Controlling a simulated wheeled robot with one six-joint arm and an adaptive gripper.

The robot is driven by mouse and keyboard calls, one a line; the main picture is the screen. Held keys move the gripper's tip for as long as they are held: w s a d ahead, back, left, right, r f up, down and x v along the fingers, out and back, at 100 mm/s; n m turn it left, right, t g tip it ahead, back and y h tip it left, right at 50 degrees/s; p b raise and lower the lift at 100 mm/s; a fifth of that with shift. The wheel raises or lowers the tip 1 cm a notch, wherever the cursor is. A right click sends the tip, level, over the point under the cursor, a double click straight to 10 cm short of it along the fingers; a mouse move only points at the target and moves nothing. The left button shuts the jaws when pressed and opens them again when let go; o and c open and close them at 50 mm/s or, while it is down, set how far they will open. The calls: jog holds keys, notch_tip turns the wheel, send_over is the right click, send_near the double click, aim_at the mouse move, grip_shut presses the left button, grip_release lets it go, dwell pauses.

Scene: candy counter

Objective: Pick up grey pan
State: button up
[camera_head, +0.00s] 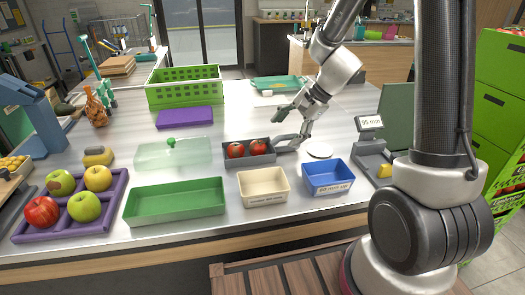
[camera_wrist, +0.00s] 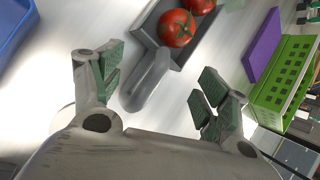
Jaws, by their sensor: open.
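The grey pan (camera_head: 249,160) is a rectangular tray with a short grey handle and stands on the counter with two red tomatoes in it. My gripper (camera_head: 286,127) is at the right, handle end of the pan. In the wrist view my gripper (camera_wrist: 158,72) is open, with its green-padded fingers apart. The pan's handle (camera_wrist: 147,82) shows between the fingers, nearer the left one, with no clear contact. The pan's body (camera_wrist: 187,57) and the tomatoes lie beyond the fingertips. In the head view, my fingers partly overlap the handle.
A cream bin (camera_head: 263,200) and a blue bin (camera_head: 328,191) stand in front. A white disc (camera_head: 319,150) lies right of the pan, before a scale (camera_head: 370,123). Bare counter lies behind the pan.

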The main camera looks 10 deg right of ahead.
aim_at(282, 137)
jog(key=x, duration=0.5)
jog(key=shift+f, duration=0.25)
jog(key=shift+d, duration=0.1)
jog(key=c, duration=1.5)
